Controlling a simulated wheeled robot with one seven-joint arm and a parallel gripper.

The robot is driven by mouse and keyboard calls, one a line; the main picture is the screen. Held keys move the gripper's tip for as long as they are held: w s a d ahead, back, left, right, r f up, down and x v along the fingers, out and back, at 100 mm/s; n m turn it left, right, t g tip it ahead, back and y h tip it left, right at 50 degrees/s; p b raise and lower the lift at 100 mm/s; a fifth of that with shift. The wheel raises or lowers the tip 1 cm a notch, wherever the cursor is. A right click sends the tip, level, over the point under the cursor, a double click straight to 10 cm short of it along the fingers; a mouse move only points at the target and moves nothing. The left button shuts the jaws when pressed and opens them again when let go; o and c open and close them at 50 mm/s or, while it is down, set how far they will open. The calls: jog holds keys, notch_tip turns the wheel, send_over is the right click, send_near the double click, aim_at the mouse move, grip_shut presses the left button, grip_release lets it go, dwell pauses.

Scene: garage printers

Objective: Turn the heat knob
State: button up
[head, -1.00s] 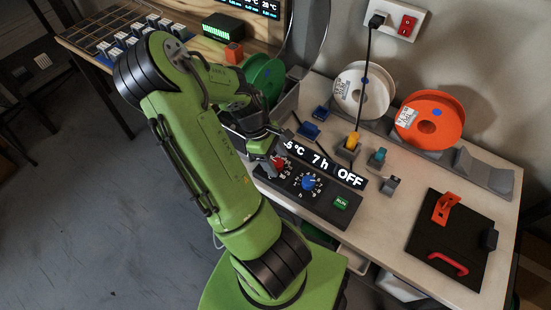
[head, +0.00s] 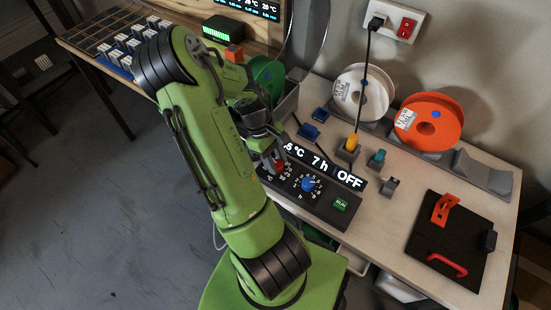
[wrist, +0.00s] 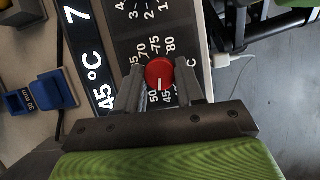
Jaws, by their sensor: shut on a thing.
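The heat knob is a round red knob on the black control panel. It shows in the wrist view (wrist: 159,72) between my fingers, and partly hidden beside my gripper in the head view (head: 281,167). Its white mark points toward the 45 and 50 end of the dial. My gripper (wrist: 159,76) is shut on the knob, one finger on each side; it also shows in the head view (head: 273,163). The display (wrist: 91,72) reads 45 °C in the wrist view. In the head view it also shows 7 h and OFF.
A blue knob (head: 308,184) and a green button (head: 340,204) sit right of the heat knob. Blue (head: 308,132) and yellow (head: 352,142) pieces stand behind the panel. White (head: 362,93) and orange (head: 434,118) spools stand at the back.

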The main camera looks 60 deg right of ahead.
jog(key=m, duration=0.2)
jog(key=m+y, duration=0.1)
jog(key=m, duration=0.1)
jog(key=shift+d+m+t+y, duration=0.15)
jog(key=shift+m+t+y, duration=0.15)
jog(key=shift+t, duration=0.1)
jog(key=m+t+y, duration=0.1)
jog(key=m, duration=0.3)
jog(key=shift+s, duration=0.1)
jog(key=shift+m, duration=0.3)
jog(key=o, duration=1)
jog(key=shift+o, duration=0.2)
jog(key=p+v, duration=0.5)
jog(key=v, duration=1)
jog(key=shift+d+r, duration=0.3)
jog(key=shift+r, duration=0.05)
